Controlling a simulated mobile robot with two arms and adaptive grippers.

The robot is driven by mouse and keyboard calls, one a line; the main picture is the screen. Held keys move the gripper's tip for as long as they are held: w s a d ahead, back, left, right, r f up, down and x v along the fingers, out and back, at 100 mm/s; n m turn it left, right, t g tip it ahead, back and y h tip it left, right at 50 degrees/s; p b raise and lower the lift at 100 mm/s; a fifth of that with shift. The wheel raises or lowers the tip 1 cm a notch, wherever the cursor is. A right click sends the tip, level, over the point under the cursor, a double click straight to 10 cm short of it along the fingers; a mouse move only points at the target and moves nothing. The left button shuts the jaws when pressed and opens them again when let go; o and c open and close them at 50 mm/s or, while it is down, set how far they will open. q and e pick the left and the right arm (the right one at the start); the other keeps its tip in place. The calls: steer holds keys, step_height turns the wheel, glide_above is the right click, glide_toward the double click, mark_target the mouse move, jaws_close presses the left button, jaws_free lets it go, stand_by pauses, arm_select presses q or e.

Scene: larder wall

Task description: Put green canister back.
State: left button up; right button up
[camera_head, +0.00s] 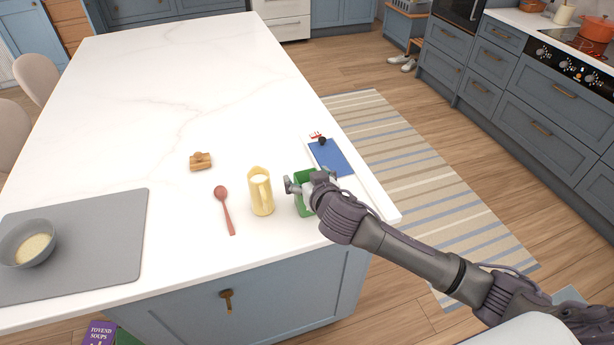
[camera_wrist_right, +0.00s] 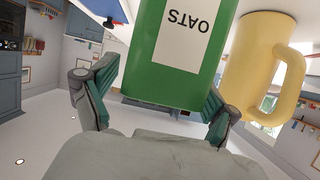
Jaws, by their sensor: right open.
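The green canister (camera_head: 303,206) stands near the front right corner of the white island top, partly hidden by my right gripper (camera_head: 311,180). In the right wrist view the canister (camera_wrist_right: 165,80) shows upside down with a white label reading OATS. My right gripper (camera_wrist_right: 155,97) is open, with one finger on each side of the canister. Whether the fingers touch it I cannot tell. My left gripper is not in view.
A yellow jug (camera_head: 261,194) stands close to the left of the canister. A red spoon (camera_head: 226,209), a small wooden block (camera_head: 200,161) and a grey mat (camera_head: 110,225) with a bowl (camera_head: 28,242) lie further left. A blue item (camera_head: 330,157) lies behind the canister.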

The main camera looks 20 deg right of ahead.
steer(key=shift+r, duration=0.1)
steer(key=b+v, duration=0.1)
steer(key=v, duration=1.1)
steer(key=shift+b, duration=0.3)
